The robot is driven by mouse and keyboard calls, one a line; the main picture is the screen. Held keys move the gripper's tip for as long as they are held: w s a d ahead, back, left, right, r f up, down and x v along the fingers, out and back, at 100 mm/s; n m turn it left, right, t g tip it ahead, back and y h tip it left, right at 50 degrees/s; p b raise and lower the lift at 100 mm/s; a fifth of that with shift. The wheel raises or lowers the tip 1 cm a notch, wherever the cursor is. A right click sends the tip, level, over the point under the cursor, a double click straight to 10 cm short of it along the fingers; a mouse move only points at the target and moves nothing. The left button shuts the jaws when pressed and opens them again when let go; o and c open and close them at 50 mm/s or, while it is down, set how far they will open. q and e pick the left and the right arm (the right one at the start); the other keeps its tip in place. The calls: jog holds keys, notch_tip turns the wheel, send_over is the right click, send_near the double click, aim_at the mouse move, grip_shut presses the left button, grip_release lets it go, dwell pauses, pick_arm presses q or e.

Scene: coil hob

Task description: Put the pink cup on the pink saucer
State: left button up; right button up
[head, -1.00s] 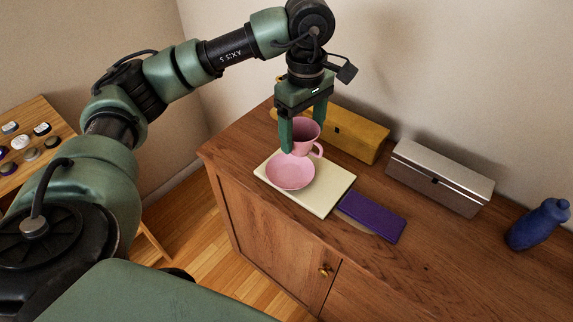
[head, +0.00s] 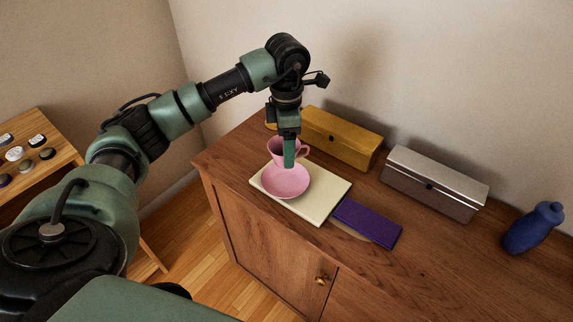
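The pink cup (head: 275,149) is upright in the head view, with its handle to the right. My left gripper (head: 289,152) points down at the cup and appears shut on it. One finger shows in front of the cup; the other finger is hidden. The pink saucer (head: 285,184) lies on a cream board (head: 312,212), just in front of the cup in the picture. The cup's base is hidden behind the saucer and finger, so I cannot tell whether it touches anything. My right gripper is not in view.
A yellow box (head: 342,140) stands behind the board, and a silver box (head: 435,184) stands to the right. A purple flat item (head: 368,222) lies beside the board. A blue bottle (head: 533,228) is at far right. The cabinet top's front right is clear.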

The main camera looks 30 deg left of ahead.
pick_arm(q)
notch_tip(320, 180, down, 3)
jog(key=shift+f, duration=0.15)
notch_tip(320, 180, down, 4)
jog(key=shift+r+p, duration=0.1)
jog(key=shift+p, duration=0.45)
jog(key=shift+f, duration=0.25)
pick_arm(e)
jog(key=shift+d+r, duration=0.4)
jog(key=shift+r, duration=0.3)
pick_arm(q)
jog(key=shift+f, duration=0.1)
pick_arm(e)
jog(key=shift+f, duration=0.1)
pick_arm(q)
jog(key=o, duration=1.5)
notch_tip(320, 180, up, 12)
jog(key=b, duration=0.2)
jog(key=shift+b, duration=0.35)
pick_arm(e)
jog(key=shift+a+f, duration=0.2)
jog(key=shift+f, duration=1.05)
